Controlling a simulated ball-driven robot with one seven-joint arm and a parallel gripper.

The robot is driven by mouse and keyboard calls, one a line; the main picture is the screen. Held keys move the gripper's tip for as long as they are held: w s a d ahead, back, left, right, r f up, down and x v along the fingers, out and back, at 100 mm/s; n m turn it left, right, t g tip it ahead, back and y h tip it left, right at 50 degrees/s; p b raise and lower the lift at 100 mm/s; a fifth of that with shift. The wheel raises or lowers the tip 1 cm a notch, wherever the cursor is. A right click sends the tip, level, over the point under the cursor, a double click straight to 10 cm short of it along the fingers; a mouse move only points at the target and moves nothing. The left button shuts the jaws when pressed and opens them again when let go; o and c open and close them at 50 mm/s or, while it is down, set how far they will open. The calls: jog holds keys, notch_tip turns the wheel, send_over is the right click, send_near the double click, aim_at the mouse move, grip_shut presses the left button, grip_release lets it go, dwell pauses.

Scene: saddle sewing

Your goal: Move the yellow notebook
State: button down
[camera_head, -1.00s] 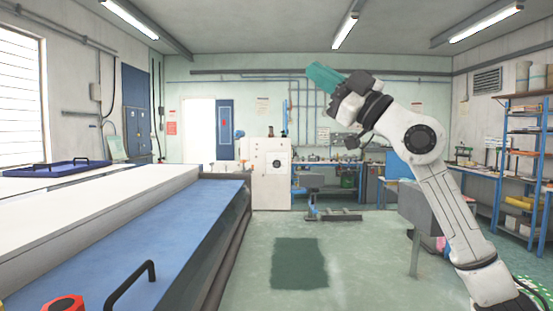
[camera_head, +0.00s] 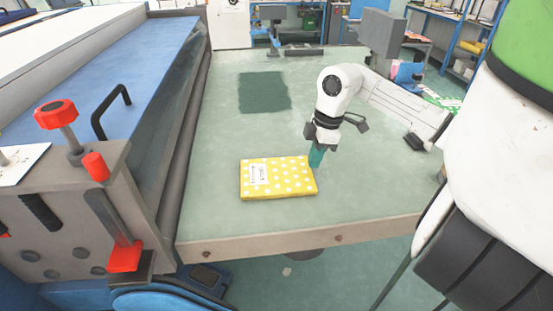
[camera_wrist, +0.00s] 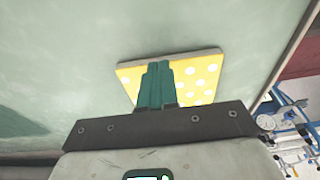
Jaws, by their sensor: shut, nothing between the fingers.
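The yellow notebook (camera_head: 272,180) has white polka dots and a white label. It lies flat on the green table (camera_head: 220,212), near its front edge in the head view. My gripper (camera_head: 316,158) has teal fingers and points down at the notebook's right end. In the wrist view the shut fingers (camera_wrist: 157,85) overlap the notebook (camera_wrist: 196,80) and hide part of it. The fingers are together with nothing between them. I cannot tell whether they touch the notebook.
A blue-topped machine bed (camera_head: 135,62) with a black handle and red knobs (camera_head: 56,114) borders the table on the left. A dark green patch (camera_head: 264,92) marks the tabletop behind the notebook. The table's middle is otherwise clear. Shelves (camera_head: 447,30) stand at the back right.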

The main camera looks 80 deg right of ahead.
aim_at(269, 173)
jog(key=w+a+p, duration=0.1)
jog(key=w, duration=0.2)
jog(key=w+a+p, duration=0.1)
jog(key=w+a, duration=0.1)
jog(key=w, duration=0.2)
jog(key=w+a+p, duration=0.1)
jog(key=w, duration=0.3)
jog(key=shift+a+r, duration=0.15)
jog(key=shift+f+p, duration=0.25)
jog(key=shift+p, duration=0.05)
jog(key=shift+f+b, duration=0.4)
jog(key=shift+f, duration=0.3)
